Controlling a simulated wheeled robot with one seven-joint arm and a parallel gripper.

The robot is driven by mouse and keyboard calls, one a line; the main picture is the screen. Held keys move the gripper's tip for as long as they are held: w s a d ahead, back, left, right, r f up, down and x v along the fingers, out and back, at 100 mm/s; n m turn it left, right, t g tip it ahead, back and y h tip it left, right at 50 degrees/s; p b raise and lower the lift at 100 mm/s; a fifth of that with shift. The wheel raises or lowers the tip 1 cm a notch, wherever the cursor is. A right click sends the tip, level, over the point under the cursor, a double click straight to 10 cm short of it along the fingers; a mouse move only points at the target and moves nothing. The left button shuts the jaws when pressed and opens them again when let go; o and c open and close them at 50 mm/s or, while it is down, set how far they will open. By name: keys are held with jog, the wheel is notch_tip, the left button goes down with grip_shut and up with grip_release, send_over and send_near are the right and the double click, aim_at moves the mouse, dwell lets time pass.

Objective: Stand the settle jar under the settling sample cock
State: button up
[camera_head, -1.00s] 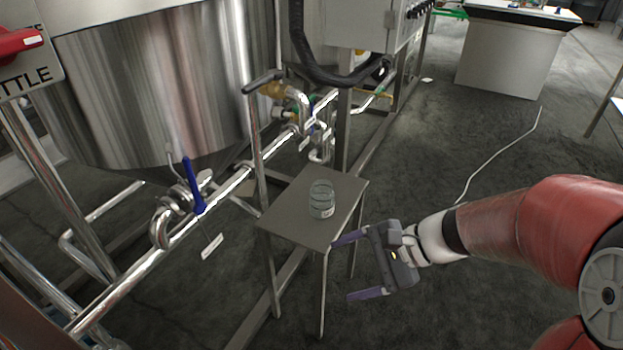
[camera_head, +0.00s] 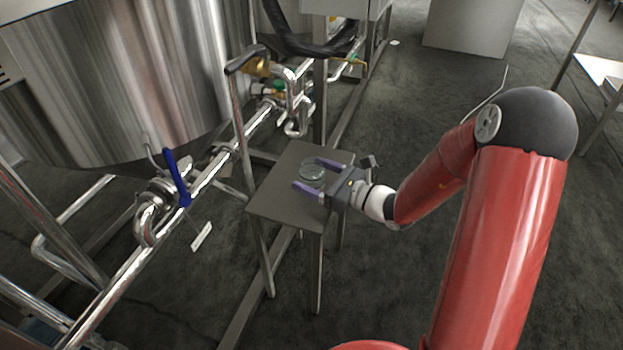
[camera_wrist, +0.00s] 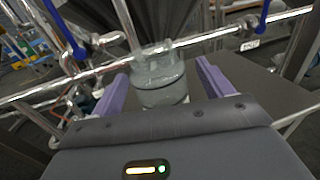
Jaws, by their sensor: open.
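The settle jar (camera_head: 313,170), a clear glass jar, stands upright on a small grey metal stand (camera_head: 285,205). My gripper (camera_head: 308,174) is open, its purple fingers reaching over the stand on either side of the jar. In the wrist view the jar (camera_wrist: 160,75) sits between the spread fingers, with no clear contact. A blue-levered valve (camera_head: 177,178) with a hanging white tag (camera_head: 202,236) sits on the pipe left of the stand. The tag's text is unreadable, so I cannot tell whether this is the settling sample cock.
A large steel tank (camera_head: 130,80) stands behind the pipe (camera_head: 215,165). A brass-bodied valve and bent pipes (camera_head: 295,100) lie behind the stand, near its back edge. The floor to the right (camera_head: 400,110) is mostly open.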

jog(key=shift+x, duration=1.3)
jog(key=c, duration=1.2)
jog(key=shift+r, duration=0.15)
